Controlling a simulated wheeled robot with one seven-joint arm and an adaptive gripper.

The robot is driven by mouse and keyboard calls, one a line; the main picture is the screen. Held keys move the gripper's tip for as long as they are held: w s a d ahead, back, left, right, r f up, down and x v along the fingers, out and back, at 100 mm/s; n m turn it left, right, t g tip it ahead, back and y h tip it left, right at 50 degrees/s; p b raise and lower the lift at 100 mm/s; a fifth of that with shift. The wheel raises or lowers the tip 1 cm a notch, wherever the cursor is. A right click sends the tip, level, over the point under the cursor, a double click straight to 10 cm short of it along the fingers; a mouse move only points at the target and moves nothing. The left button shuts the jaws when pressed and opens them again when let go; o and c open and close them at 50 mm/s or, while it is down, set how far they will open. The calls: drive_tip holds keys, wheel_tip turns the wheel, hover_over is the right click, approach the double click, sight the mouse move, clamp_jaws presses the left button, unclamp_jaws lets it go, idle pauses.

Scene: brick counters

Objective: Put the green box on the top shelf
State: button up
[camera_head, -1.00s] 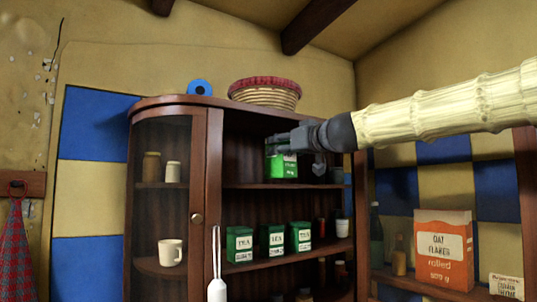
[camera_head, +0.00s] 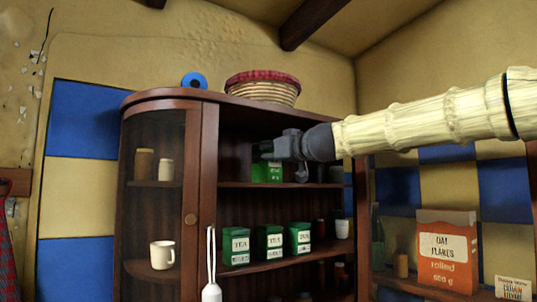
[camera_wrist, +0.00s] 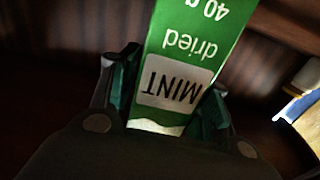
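The green box (camera_head: 268,173) is in the upper compartment of the brown wooden cabinet, its bottom at or just above the top shelf (camera_head: 235,185); I cannot tell whether it touches. In the wrist view the green box (camera_wrist: 196,45) reads "MINT dried" upside down and looks tilted between the fingers. My gripper (camera_head: 272,152) reaches in from the right and covers the box's upper part. In the wrist view, my gripper (camera_wrist: 168,98) has a finger along each side of the box and appears shut on it.
Several green tea tins (camera_head: 270,242) stand on the shelf below. A cabinet post (camera_head: 208,170) and glazed door are to the left. A basket (camera_head: 262,88) and blue ring (camera_head: 194,80) sit on top. An oat flakes box (camera_head: 447,252) is at right. The upper shelf's left part is clear.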

drive_tip(key=shift+o, duration=1)
drive_tip(key=shift+s+d+r, duration=0.25)
drive_tip(key=shift+s+r, duration=0.15)
drive_tip(key=shift+s, duration=0.2)
drive_tip(key=shift+w+a+f, duration=0.1)
drive_tip(key=shift+w+f, duration=0.05)
drive_tip(key=shift+w, duration=0.1)
drive_tip(key=shift+s+d+f, duration=0.1)
drive_tip(key=shift+s+d, duration=0.05)
drive_tip(key=shift+d, duration=0.05)
drive_tip(key=v, duration=1.1)
drive_tip(key=shift+s+r, duration=0.25)
drive_tip(key=shift+s, duration=0.05)
drive_tip(key=shift+d, duration=0.1)
